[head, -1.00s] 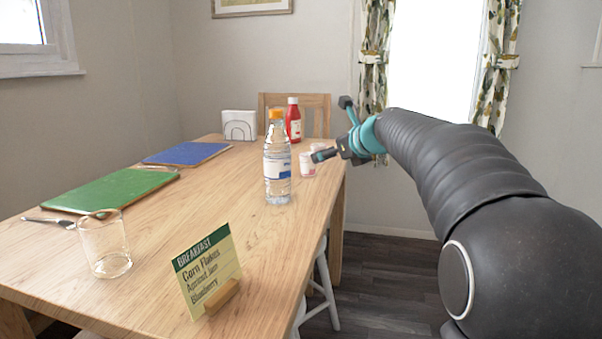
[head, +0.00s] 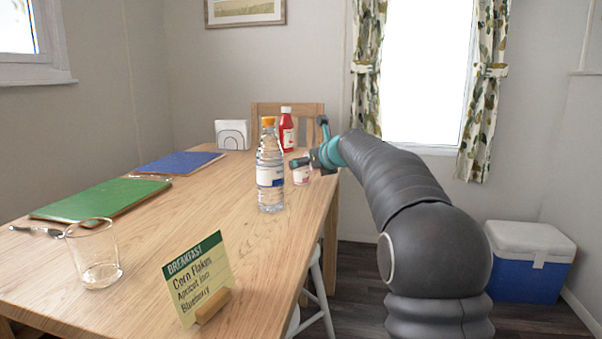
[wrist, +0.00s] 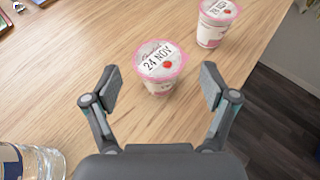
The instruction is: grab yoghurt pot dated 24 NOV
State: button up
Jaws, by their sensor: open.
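The yoghurt pot dated 24 NOV (wrist: 158,66) stands upright on the table in the wrist view, with a white lid, pink rim and a red berry picture. My gripper (wrist: 157,88) is open, its two fingers pointing toward this pot, one on either side of its near part, not closed on it. A second similar pot (wrist: 216,22) stands beyond to the right; its date is too small to read surely. In the head view, a pot (head: 301,172) shows just below and left of my gripper (head: 305,163), partly hidden by it.
A clear bottle with an orange cap (head: 270,170) stands left of my gripper, near the pots. A red ketchup bottle (head: 287,132) and napkin holder (head: 232,134) stand behind. The table's right edge (wrist: 262,62) is close to the second pot.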

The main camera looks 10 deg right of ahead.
jog(key=shift+x, duration=1.95)
jog(key=shift+c, duration=0.2)
jog(key=c, duration=1.2)
jog(key=shift+r, duration=0.15)
notch_tip(320, 180, up, 4)
jog(key=shift+r+p, duration=0.1)
jog(key=shift+p, duration=1.15)
jog(key=shift+w+d+r+p, duration=1.05)
jog(key=shift+d+p, duration=0.2)
jog(key=shift+d, duration=0.4)
jog(key=shift+w+d+r+p, duration=0.9)
jog(key=shift+d+r+p, duration=0.3)
jog(key=shift+d, duration=0.45)
jog(key=shift+w+d+r+p, duration=1.05)
jog(key=shift+d+p, duration=0.25)
jog(key=shift+d, duration=0.35)
